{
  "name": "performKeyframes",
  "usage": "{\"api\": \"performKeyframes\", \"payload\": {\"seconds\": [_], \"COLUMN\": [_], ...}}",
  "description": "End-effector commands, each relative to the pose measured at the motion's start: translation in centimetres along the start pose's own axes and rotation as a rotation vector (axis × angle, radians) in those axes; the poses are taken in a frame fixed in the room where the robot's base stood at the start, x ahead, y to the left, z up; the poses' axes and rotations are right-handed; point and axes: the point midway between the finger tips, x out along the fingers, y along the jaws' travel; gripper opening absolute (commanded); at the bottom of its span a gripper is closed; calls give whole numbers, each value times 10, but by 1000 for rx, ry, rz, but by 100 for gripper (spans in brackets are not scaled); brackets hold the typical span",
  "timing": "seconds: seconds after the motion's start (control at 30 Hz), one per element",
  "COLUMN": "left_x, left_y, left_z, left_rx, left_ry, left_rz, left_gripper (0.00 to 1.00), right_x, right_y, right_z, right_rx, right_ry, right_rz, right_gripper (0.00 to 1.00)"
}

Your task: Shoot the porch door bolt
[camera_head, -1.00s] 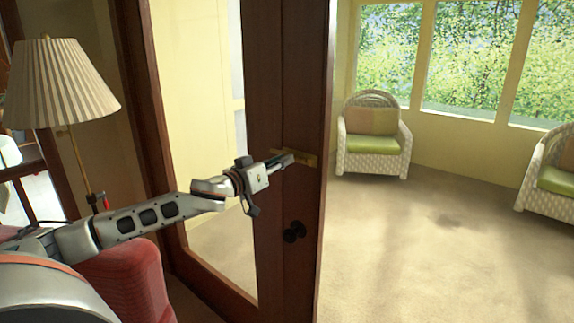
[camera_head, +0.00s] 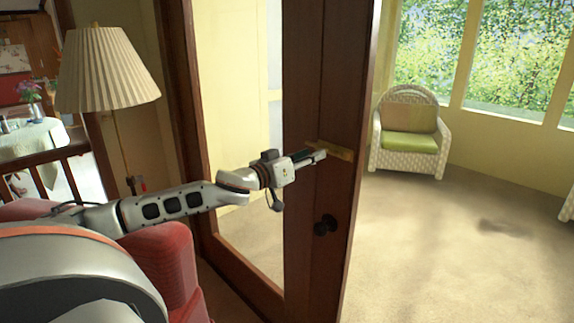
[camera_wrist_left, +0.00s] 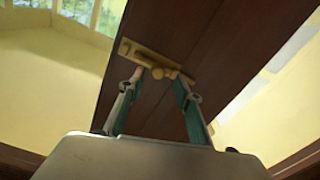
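In the left wrist view the brass bolt (camera_wrist_left: 133,49) shows as a plate with a small round knob (camera_wrist_left: 171,73). My left gripper (camera_head: 322,155) is at the bolt. In its wrist view, its two fingers (camera_wrist_left: 161,78) are apart, with the bolt's knob at or between their tips. I cannot tell whether they touch it. My right gripper is out of view.
A red armchair (camera_head: 165,255) stands below my left arm, with a pleated lamp (camera_head: 107,70) behind. A white-covered table (camera_head: 30,140) is at the far left. Beyond the door edge are carpeted floor (camera_head: 460,260) and a wicker chair (camera_head: 408,140) under windows.

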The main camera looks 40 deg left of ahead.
Motion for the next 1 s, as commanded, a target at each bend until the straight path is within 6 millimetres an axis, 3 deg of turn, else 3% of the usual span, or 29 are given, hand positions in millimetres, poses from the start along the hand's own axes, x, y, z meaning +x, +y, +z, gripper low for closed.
{"api": "performKeyframes", "payload": {"seconds": [1.0], "left_x": [-75], "left_y": [-1], "left_z": [2], "left_rx": [-2], "left_ry": [-2], "left_rz": [-2], "left_gripper": [34], "right_x": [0], "right_y": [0], "right_z": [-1], "right_rx": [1], "right_ry": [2], "right_rz": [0], "right_gripper": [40]}}
